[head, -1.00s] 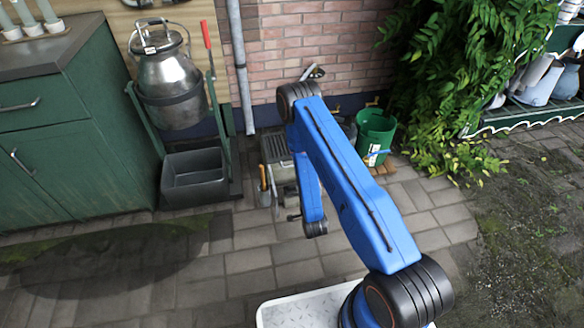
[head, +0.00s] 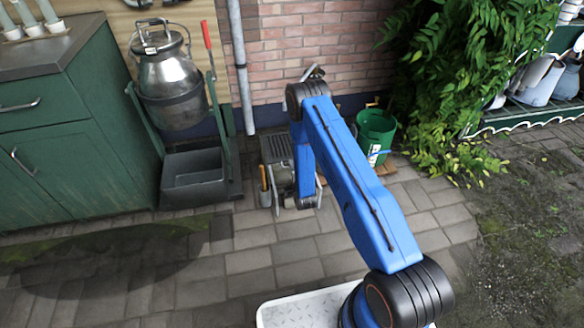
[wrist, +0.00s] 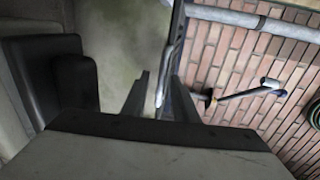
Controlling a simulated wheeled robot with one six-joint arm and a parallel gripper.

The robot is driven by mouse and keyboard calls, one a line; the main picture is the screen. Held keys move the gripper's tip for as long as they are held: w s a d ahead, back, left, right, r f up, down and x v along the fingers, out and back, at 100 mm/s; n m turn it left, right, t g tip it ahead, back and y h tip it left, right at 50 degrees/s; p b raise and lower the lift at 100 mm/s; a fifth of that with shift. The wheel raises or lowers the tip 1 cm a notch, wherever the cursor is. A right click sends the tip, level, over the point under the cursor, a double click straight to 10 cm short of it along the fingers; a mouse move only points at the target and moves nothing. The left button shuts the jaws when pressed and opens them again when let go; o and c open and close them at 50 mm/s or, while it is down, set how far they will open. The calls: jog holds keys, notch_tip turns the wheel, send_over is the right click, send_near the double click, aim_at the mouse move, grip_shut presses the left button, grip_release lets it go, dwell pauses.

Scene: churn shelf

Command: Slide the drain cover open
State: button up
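A grey slatted grate, which looks like the drain cover (head: 276,148), lies at the foot of the brick wall in the head view. My arm hides its right side, so I cannot tell how far it is open. My gripper is low beside it and mostly hidden behind my arm in that view. In the wrist view my gripper (wrist: 157,98) has two dark fingers standing apart. A thin pale bar (wrist: 164,76) shows between or behind them; I cannot tell whether they touch it. I cannot make out the grate for certain in the wrist view.
A grey bin (head: 195,178) under a steel churn (head: 172,85) stands to the left. A green bucket (head: 375,133) stands to the right by the wall. A wall tap (wrist: 262,88) shows in the wrist view. The paving in front is clear.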

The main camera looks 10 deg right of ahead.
jog(key=shift+w+f, duration=0.1)
jog(key=shift+w, duration=0.4)
grip_shut()
dwell(1.2)
